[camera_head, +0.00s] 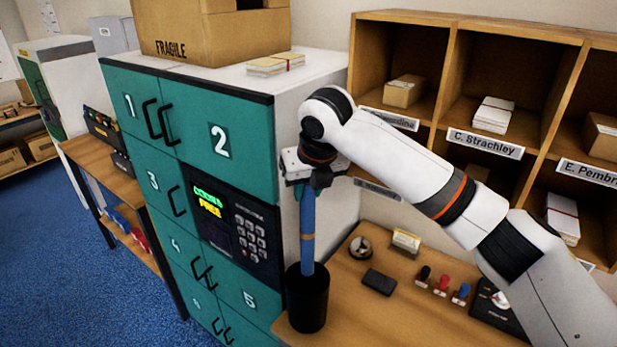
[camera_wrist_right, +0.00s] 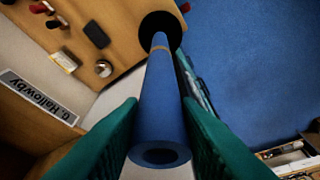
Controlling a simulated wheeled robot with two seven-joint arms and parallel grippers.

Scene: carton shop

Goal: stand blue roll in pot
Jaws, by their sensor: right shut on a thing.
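The blue roll (camera_head: 308,222) is a long upright tube with a pale band near its lower part. My right gripper (camera_head: 308,183) is shut on its upper part and holds it nearly vertical. The black pot (camera_head: 307,305) stands at the near left edge of the wooden counter, directly under the roll. The roll's lower end is at the pot's mouth; how deep it sits is hidden. In the right wrist view the roll (camera_wrist_right: 160,110) runs between my green fingers toward the dark pot (camera_wrist_right: 173,22). My left gripper is out of view.
Teal lockers (camera_head: 235,105) with a keypad stand just left of the pot. Stamps (camera_head: 441,285), a dark pad (camera_head: 379,282) and a small round dish (camera_head: 360,247) lie on the counter (camera_head: 345,315) to the right. Pigeonhole shelves (camera_head: 450,70) rise behind my arm.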

